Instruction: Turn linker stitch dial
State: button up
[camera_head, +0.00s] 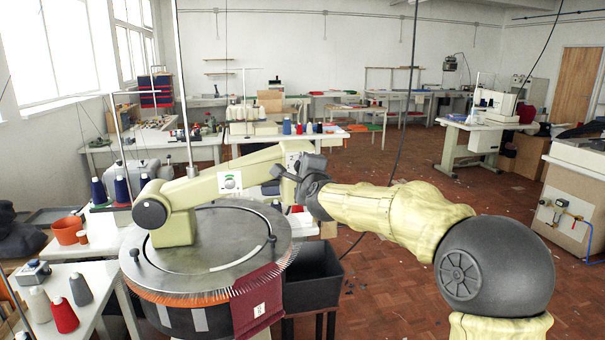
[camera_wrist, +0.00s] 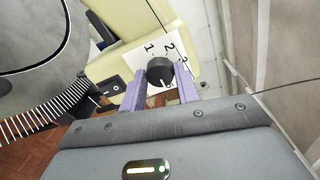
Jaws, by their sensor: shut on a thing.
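The stitch dial is a round black knob (camera_wrist: 159,69) with a white pointer mark, on a white number plate (camera_wrist: 143,52) on the linker's cream arm. The digits 1, 2 and 3 show at the plate's upper edge; another digit is partly covered near the pointer. My gripper (camera_wrist: 159,80) has its two purple fingers on either side of the knob, shut on it. In the head view my gripper (camera_head: 289,183) is at the right end of the linker arm (camera_head: 230,180); the knob itself is hidden there.
The linker's round grey dial plate (camera_head: 205,245) has a ring of needles along its rim, with maroon knit (camera_head: 262,300) hanging from it. A black bin (camera_head: 312,275) stands beside it. Yarn cones (camera_head: 63,315) stand on the near left table. Open floor lies to the right.

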jog(key=o, duration=1)
jog(key=shift+c, duration=0.2)
jog(key=b+v, duration=0.6)
jog(key=v, duration=1.1)
jog(key=shift+s+b, duration=0.2)
jog(key=shift+b, duration=0.15)
jog(key=shift+d, duration=0.1)
